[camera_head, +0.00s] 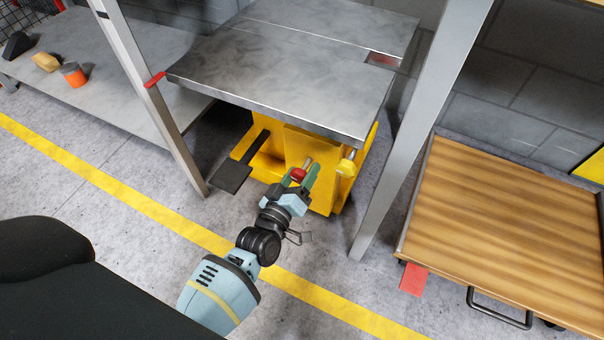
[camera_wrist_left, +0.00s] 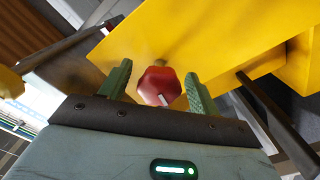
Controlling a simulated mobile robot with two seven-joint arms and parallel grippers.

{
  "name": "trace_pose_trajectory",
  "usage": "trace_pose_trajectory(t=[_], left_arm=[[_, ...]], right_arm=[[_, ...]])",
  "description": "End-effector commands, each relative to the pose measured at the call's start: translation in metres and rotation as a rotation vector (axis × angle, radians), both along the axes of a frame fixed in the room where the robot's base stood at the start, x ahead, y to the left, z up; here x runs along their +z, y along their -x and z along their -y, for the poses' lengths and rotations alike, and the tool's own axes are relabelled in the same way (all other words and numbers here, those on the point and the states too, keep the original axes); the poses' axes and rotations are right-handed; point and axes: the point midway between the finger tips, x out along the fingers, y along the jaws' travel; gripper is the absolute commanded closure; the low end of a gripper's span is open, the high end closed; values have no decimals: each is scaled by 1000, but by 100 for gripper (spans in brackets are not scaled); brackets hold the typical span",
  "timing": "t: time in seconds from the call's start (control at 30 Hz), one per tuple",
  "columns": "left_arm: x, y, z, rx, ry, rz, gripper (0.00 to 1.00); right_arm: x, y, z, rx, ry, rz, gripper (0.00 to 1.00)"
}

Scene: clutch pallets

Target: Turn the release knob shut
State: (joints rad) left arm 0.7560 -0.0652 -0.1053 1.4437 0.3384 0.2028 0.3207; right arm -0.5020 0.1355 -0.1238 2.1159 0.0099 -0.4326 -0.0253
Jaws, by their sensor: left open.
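The release knob (camera_head: 298,174) is red and sits on a short metal stem at the front of the yellow lift body (camera_head: 325,202), under the grey table top. My left gripper (camera_head: 305,178) is at the knob, its green fingers open. In the left wrist view the red knob (camera_wrist_left: 160,86) lies between the two open fingers of my left gripper (camera_wrist_left: 160,92), with a gap visible on each side. A pale line marks the knob's face and points down and to the right. My right gripper is not in view.
The grey metal table top (camera_head: 300,50) overhangs the yellow body. Grey posts (camera_head: 420,130) stand on both sides. A black pedal (camera_head: 232,176) juts out at the left. A wooden-topped cart (camera_head: 510,220) stands at the right. A yellow floor line (camera_head: 130,198) crosses the open floor.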

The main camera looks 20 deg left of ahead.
Motion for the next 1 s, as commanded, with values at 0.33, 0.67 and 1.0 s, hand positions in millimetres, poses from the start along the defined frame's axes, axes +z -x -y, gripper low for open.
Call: trace_pose_trajectory(t=[0.33,0.67,1.0], left_arm=[[1,-4,0,0,0,0,38],[0,-4,0,0,0,0,81],[1,-4,0,-1,-48,1,83]], right_arm=[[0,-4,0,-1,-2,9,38],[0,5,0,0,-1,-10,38],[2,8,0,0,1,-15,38]])
